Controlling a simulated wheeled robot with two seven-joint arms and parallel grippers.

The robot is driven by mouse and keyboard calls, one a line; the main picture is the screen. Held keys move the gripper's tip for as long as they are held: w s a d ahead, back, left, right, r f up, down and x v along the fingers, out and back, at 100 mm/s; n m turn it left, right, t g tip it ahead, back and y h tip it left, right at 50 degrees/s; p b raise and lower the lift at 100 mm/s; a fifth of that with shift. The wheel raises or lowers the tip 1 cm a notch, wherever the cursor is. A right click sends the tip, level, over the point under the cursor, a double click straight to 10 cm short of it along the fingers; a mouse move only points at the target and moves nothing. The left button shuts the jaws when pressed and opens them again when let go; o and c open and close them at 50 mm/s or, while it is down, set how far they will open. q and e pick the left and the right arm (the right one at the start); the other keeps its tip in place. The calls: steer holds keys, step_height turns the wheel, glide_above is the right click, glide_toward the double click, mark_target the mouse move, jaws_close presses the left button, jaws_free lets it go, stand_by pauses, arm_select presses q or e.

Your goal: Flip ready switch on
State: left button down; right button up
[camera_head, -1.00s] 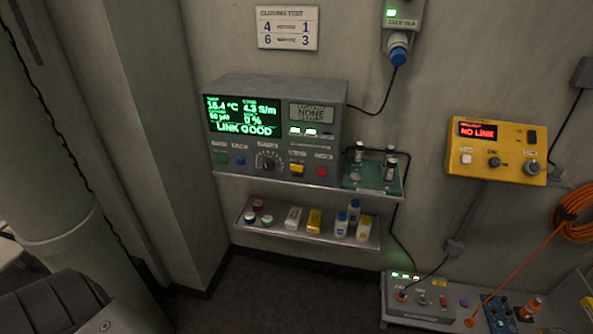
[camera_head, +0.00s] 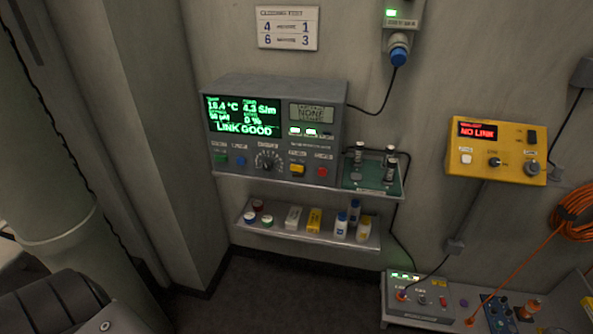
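I cannot tell from the small, blurred labels which control is the ready switch. A yellow box (camera_head: 496,150) on the right wall shows "NO LINK" in red; it carries a white button, a knob, a dark rocker (camera_head: 532,137) and a round grey connector. A low grey box (camera_head: 420,300) at the bottom right has lit green lamps, small toggles (camera_head: 422,300) and a red part. A large grey console (camera_head: 275,135) shows "LINK GOOD" in green and has buttons and a dial. Neither of my grippers is in view.
A shelf (camera_head: 250,230) under the console holds several small bottles and boxes. A green board (camera_head: 372,180) with metal cylinders sits beside the console. A coiled orange cable (camera_head: 575,215) hangs at the right and runs down. The dark floor (camera_head: 290,300) in front is clear.

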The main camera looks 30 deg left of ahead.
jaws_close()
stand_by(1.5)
